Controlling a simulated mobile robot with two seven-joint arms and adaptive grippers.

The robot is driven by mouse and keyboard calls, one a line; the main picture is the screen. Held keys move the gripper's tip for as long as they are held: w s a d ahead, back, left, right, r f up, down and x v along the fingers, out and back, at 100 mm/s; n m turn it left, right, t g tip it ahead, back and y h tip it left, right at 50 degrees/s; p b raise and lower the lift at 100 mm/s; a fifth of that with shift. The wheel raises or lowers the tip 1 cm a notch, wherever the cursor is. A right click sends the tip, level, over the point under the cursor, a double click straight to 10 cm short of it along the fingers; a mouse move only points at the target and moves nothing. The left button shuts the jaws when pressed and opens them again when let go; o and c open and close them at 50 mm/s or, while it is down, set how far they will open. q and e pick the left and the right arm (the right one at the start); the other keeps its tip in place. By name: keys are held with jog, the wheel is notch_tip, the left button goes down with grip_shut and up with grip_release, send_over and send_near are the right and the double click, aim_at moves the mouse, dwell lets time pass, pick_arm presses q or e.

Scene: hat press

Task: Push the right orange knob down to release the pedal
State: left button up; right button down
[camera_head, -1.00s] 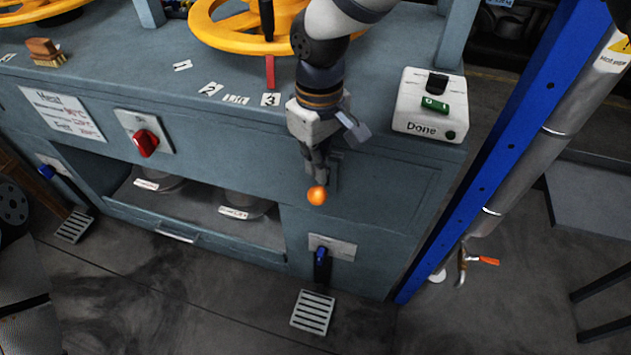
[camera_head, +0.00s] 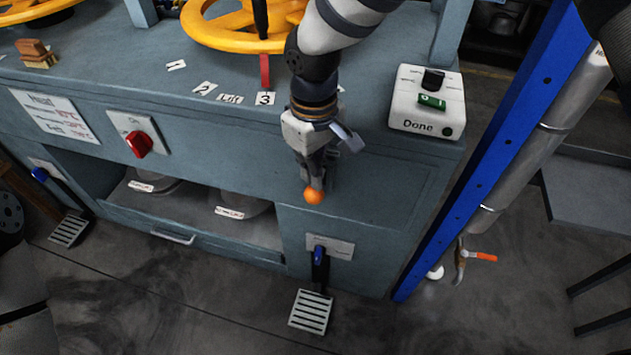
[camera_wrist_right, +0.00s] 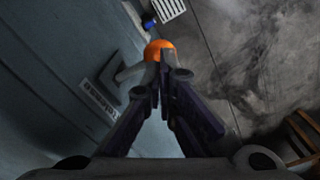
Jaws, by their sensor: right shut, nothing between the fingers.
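The right orange knob (camera_head: 314,195) sits at the front of the grey-blue cabinet, right below my right gripper (camera_head: 314,182). The gripper points down with its fingers shut and nothing between them. In the right wrist view the orange knob (camera_wrist_right: 159,48) shows just beyond the closed fingertips (camera_wrist_right: 160,62); they overlap it in the picture and seem to touch it, though I cannot be sure. The slatted pedal (camera_head: 311,311) is near the floor below, with a blue-topped lever (camera_head: 319,256) above it. My left gripper is not in view.
A white "Done" box (camera_head: 427,101) stands on the cabinet top at the right. A red switch (camera_head: 139,143) is on the front face. A yellow wheel (camera_head: 215,32) is at the back. A blue post (camera_head: 490,150) rises at the right.

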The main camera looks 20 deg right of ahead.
aim_at(314, 191)
dwell(0.6)
jog(key=shift+f+b, duration=0.6)
jog(key=shift+f, duration=2)
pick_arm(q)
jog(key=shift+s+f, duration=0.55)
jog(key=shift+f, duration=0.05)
pick_arm(e)
notch_tip(314, 191, up, 8)
jog(key=p, duration=0.3)
jog(key=shift+r, duration=0.2)
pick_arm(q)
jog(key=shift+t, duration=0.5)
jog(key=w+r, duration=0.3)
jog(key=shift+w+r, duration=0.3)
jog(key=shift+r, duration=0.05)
pick_arm(e)
jog(key=shift+f, duration=0.1)
